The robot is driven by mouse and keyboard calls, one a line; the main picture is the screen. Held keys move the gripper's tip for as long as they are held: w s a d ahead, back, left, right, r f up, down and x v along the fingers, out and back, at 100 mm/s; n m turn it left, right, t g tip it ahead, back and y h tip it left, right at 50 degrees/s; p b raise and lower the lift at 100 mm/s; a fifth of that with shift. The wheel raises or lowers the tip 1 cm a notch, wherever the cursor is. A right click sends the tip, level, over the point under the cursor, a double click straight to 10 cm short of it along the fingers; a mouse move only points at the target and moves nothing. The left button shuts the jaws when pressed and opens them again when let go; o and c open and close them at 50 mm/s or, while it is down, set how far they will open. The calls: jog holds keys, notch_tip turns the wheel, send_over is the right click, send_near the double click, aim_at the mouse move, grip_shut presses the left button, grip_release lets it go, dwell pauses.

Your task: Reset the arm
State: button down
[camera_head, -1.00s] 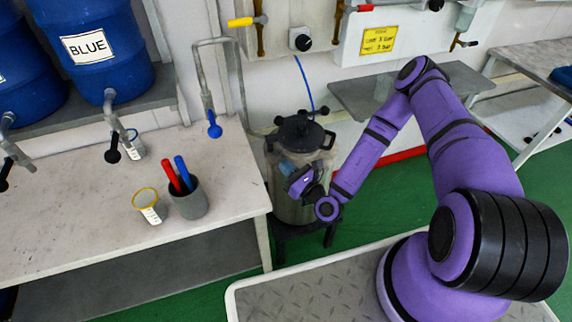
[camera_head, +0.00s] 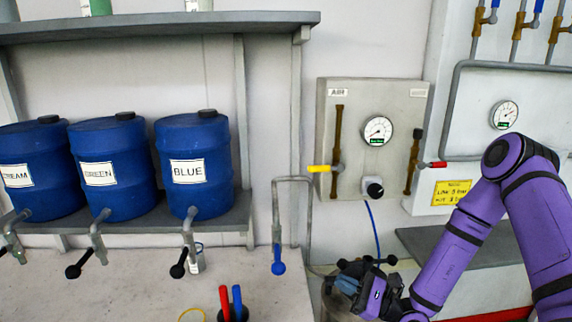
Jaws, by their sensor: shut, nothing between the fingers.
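My purple arm (camera_head: 467,232) is at the right, bent at a high elbow with its forearm running down to the left. My gripper (camera_head: 348,285) is at the lower end of the forearm, in front of the pressure pot's dark lid (camera_head: 366,262). It looks small and dark and seems empty, with its fingers shut. It overlaps the pot in the picture; I cannot tell whether it touches it. Most of the pot's body is hidden or below the frame.
Blue drums labelled CREAM (camera_head: 38,172), GREEN (camera_head: 112,168) and BLUE (camera_head: 193,168) stand on a shelf at left. A cup with red and blue handles (camera_head: 232,312) is on the bench below. A wall panel with a gauge (camera_head: 377,130) hangs behind the pot.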

jog(key=s+d+r+n+g+h, duration=0.1)
jog(key=s+r+n+g+h, duration=0.35)
jog(key=r+n+g, duration=0.3)
jog(key=s+d+r+n+g+h, duration=0.1)
jog(key=s+r+n+g+h, duration=0.2)
jog(key=s+r+n+g, duration=0.4)
jog(key=s+d+r+n+t+h, duration=0.2)
jog(key=s+d+r+t+h, duration=0.4)
jog(key=r, duration=0.3)
jog(key=s+d+r+n+t+h, duration=0.1)
jog(key=s+d+r+t+h, duration=0.4)
jog(key=d+r, duration=0.3)
jog(key=shift+s+r+n+t+h, duration=0.35)
jog(key=shift+s+r+h, duration=0.3)
jog(key=shift+r+h, duration=0.1)
